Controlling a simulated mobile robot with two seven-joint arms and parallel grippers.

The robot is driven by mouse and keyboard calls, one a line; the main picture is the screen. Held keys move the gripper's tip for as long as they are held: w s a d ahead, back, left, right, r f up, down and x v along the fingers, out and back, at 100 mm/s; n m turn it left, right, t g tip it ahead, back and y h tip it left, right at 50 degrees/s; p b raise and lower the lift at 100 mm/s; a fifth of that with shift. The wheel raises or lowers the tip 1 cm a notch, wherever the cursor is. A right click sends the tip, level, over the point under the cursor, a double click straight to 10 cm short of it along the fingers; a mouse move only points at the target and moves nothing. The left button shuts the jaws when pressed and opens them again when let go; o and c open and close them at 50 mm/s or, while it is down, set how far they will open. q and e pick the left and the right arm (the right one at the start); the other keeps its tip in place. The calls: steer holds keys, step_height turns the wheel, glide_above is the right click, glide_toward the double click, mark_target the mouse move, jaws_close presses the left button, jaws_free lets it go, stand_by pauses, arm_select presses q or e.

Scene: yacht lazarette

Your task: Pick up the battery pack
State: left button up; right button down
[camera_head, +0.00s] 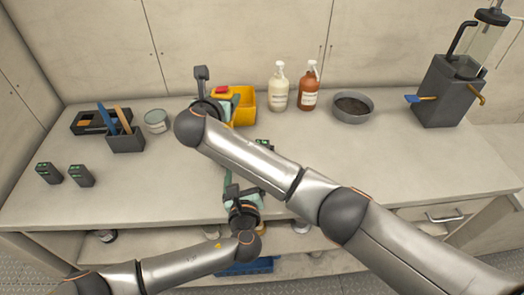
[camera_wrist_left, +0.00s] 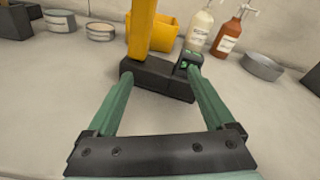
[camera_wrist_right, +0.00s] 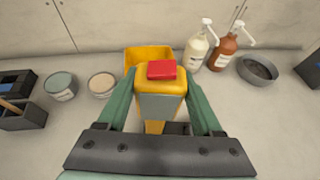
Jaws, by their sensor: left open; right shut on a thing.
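A yellow power tool with a red top (camera_wrist_right: 162,70) is held upright between the fingers of my right gripper (camera_wrist_right: 160,92). Its dark foot block (camera_wrist_left: 160,78) shows in the left wrist view, low over or on the counter. A dark battery pack with green marks (camera_wrist_left: 190,61) is at the block's right end; I cannot tell whether they are joined. My left gripper (camera_wrist_left: 158,86) is open, its fingers at either side of the block. Two more dark packs with green lights, one (camera_head: 48,173) and another (camera_head: 81,176), stand at the counter's left. My right arm hides much of the tool in the head view.
A yellow bin (camera_head: 243,106), a white bottle (camera_head: 279,90), a brown bottle (camera_head: 308,90) and a grey bowl (camera_head: 352,106) stand behind. A tool holder (camera_head: 125,140) and a tin (camera_head: 156,121) are at left.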

mark_target(262, 142)
arm_select(q)
steer(key=d+m+h, duration=0.1)
steer(key=s+d+m+t, duration=0.1)
steer(key=m, duration=0.1)
steer(key=s+d+m+h, duration=0.1)
steer(key=m, duration=0.1)
steer(key=shift+h, duration=0.3)
steer(key=shift+w+d, duration=0.2)
steer(key=w, duration=0.4)
steer(key=w+d, duration=0.1)
steer(key=shift+w, duration=0.4)
steer(key=shift+w+d+r, duration=0.15)
steer(key=shift+w+d, duration=0.1)
steer(key=shift+w, duration=0.7)
steer(key=shift+w+d+r, duration=0.1)
steer(key=shift+w+d, duration=0.15)
steer(key=shift+w, duration=0.7)
steer(key=shift+w+d, duration=0.1)
steer(key=shift+w, duration=0.6)
jaws_close()
